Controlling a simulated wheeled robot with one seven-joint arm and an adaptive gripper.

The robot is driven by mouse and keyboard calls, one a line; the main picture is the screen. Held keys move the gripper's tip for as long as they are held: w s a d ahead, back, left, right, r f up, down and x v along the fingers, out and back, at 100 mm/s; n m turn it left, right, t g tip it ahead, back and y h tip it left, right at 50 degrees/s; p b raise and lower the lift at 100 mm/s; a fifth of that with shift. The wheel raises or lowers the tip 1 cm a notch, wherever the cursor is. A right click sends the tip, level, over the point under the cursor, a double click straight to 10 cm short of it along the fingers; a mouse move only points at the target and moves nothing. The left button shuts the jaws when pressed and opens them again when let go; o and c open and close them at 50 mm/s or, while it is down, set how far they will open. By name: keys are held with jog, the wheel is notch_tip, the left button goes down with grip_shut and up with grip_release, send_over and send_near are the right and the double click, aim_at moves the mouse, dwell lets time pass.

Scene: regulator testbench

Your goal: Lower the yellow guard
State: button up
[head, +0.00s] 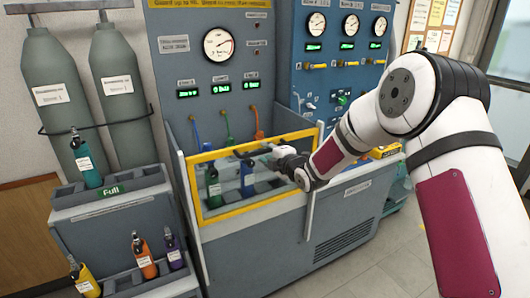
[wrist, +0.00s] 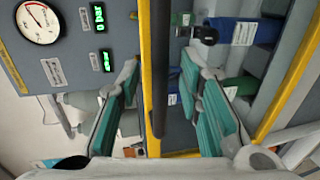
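The yellow guard (head: 232,208) is a yellow-framed see-through panel across the front of the grey test bench. It stands upright in front of the bottles. In the wrist view its yellow frame (wrist: 146,60) runs along a dark bar (wrist: 160,70), which looks like its handle. My gripper (head: 262,158) is at the upper part of the guard. In the wrist view my gripper (wrist: 160,66) is open, with its teal-padded fingers on either side of the bar and visible gaps to both. Its fingertips are small in the head view.
Behind the guard stand a green bottle (head: 213,188) and a blue bottle (head: 246,180). A blue gauge panel (head: 345,75) is at right. Two grey cylinders (head: 122,95) and a rack (head: 110,212) with small bottles are at left. Floor (head: 375,270) is clear at front right.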

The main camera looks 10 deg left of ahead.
jog(key=shift+w+a+f, duration=0.2)
jog(key=shift+w+a, duration=0.2)
jog(key=shift+w, duration=0.2)
jog(key=shift+c, duration=0.5)
grip_shut()
notch_tip(320, 180, down, 29)
jog(key=b, duration=1.2)
jog(key=shift+o, duration=0.5)
grip_release()
